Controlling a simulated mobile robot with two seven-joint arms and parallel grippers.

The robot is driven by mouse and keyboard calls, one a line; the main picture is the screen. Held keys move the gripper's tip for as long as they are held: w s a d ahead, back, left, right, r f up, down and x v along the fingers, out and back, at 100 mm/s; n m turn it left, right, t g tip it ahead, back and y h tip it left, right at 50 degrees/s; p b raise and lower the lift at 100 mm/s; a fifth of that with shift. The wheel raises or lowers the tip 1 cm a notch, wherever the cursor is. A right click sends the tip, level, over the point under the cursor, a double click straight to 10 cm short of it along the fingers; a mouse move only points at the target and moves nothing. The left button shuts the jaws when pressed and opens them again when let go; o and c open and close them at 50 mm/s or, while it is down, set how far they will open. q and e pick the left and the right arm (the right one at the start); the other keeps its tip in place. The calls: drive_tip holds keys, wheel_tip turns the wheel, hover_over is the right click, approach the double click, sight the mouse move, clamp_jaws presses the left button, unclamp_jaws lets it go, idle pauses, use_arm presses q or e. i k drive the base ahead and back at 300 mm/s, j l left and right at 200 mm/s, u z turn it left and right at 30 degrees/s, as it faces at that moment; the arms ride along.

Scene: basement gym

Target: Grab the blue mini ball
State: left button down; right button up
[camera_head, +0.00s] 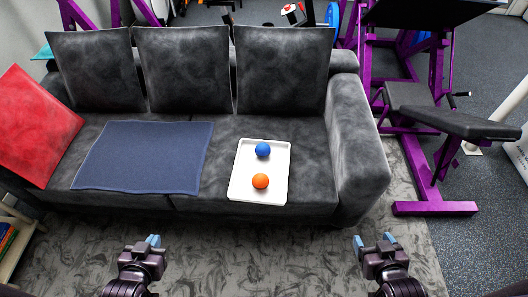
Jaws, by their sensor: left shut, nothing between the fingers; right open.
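The blue mini ball (263,150) rests in the far part of a white tray (243,190) on the sofa seat. An orange ball (260,181) rests nearer to me in the same tray, apart from the blue one. My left gripper (153,241) is shut and empty, low in the view in front of the sofa, to the left of the tray. My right gripper (374,240) is open and empty, in front of the sofa's right armrest. Both grippers are apart from the tray and the balls.
The dark grey sofa (310,180) has a right armrest (357,150) beside the tray. A blue cloth (145,157) lies left of the tray, and a red cushion (35,125) leans at the left. A purple gym machine (435,208) stands at the right. Carpet (250,260) is clear in front.

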sight(262, 150)
drive_tip(key=i+j+z, duration=0.25)
drive_tip(key=j+z, duration=0.15)
drive_tip(key=j, duration=0.85)
drive_tip(key=j+z, duration=0.4)
drive_tip(key=j, duration=0.85)
drive_tip(key=i, duration=0.05)
